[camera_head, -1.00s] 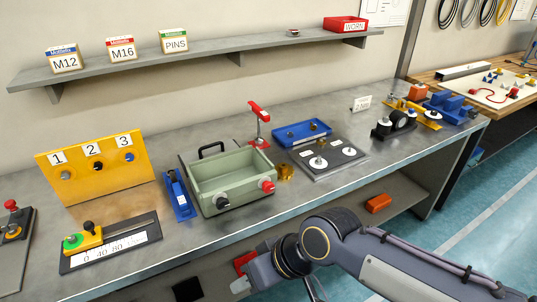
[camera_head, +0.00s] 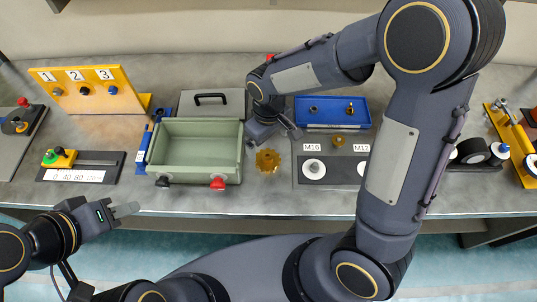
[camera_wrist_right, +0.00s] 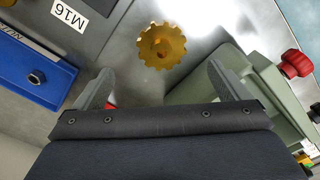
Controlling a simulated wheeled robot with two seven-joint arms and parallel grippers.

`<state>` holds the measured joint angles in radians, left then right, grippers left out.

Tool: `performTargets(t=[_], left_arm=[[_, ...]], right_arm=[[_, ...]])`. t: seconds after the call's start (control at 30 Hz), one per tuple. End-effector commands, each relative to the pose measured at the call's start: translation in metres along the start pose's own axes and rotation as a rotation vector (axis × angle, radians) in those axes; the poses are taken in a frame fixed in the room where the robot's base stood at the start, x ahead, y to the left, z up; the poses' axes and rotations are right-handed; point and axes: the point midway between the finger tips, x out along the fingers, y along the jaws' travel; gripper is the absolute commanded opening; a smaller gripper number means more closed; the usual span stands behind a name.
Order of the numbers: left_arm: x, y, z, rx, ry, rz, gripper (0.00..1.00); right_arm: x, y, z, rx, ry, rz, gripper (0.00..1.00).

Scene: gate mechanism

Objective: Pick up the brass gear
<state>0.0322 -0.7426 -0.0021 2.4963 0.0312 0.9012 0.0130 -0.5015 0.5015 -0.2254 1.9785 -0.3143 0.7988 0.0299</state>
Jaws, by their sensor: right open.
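The brass gear (camera_head: 268,161) lies flat on the grey bench, between the green box and the plate marked M16 and M12. It also shows in the right wrist view (camera_wrist_right: 162,47), toothed, with a central hole. My right gripper (camera_head: 276,136) is just behind the gear in the head view. In the right wrist view my right gripper (camera_wrist_right: 158,70) is open and empty, with the gear just beyond and between its fingertips, not touching them. My left gripper (camera_head: 128,210) is at the bench's front edge, far left of the gear; its finger gap is unclear.
The green box (camera_head: 197,181) with a red knob stands close left of the gear. A blue tray (camera_head: 350,124) and a grey plate (camera_head: 303,182) with white discs are to the right. A small brass piece (camera_head: 338,141) sits on that plate. Bare bench lies in front of the gear.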

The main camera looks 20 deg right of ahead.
Motion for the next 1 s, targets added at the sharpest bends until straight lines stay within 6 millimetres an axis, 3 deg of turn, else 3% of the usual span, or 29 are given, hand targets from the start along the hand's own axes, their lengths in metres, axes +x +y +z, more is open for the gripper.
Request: performTargets(t=[0.53,0.87,1.0], left_arm=[[-0.005,0.002,-0.002,0.000,0.000,0.000,0.36],[-0.005,0.002,-0.002,0.000,0.000,0.000,0.36],[-0.005,0.002,-0.002,0.000,0.000,0.000,0.36]], right_arm=[[0.070,-0.001,0.001,-0.004,-0.009,0.002,0.95],[0.078,0.000,0.000,-0.004,-0.004,0.002,0.95],[0.078,0.000,0.000,-0.004,-0.004,0.002,0.76]])
